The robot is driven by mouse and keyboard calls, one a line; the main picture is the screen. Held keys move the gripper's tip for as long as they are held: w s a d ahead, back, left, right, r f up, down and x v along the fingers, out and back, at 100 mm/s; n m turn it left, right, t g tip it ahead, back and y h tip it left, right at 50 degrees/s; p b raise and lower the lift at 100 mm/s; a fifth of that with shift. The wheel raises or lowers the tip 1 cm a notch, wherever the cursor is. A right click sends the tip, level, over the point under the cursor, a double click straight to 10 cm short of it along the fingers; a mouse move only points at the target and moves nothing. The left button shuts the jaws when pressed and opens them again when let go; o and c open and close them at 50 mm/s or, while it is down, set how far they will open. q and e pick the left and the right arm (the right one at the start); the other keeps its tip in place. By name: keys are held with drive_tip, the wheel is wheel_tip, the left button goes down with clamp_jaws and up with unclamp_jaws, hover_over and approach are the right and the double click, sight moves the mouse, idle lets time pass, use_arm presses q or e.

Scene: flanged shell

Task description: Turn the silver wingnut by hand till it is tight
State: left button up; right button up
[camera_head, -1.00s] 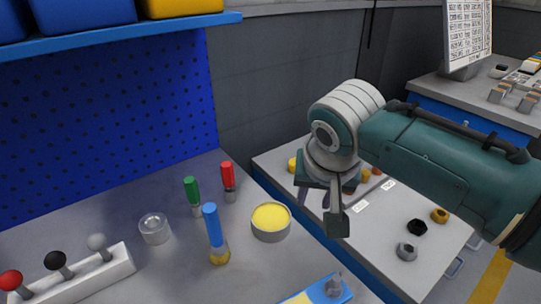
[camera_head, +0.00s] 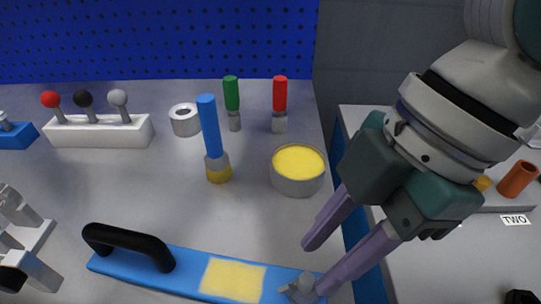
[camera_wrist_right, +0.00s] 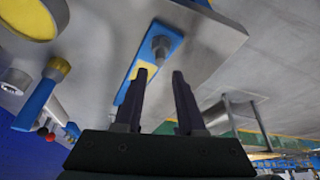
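The silver wingnut (camera_head: 300,287) sits at the right end of a blue plate (camera_head: 190,266) with a yellow patch, near the bottom edge of the head view. It also shows in the right wrist view (camera_wrist_right: 161,43), on the blue end of the plate. My right gripper (camera_head: 317,268) comes in from the upper right, its two purple fingers apart. One fingertip looks close to the wingnut in the head view; I cannot tell whether they touch. In the right wrist view the open gripper (camera_wrist_right: 160,73) points toward the wingnut, with nothing between its fingers.
A black handle (camera_head: 128,243) stands on the plate's left part. Behind are a yellow-filled round tin (camera_head: 298,170), a blue-handled tool (camera_head: 210,130), green and red tools, a metal ring (camera_head: 185,119) and a white lever block (camera_head: 98,131). The bench's right edge is near the gripper.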

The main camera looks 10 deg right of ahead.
sight(298, 283)
drive_tip(key=x, duration=0.5)
drive_tip(key=shift+f+b, duration=0.2)
drive_tip(key=shift+b, duration=0.2)
clamp_jaws()
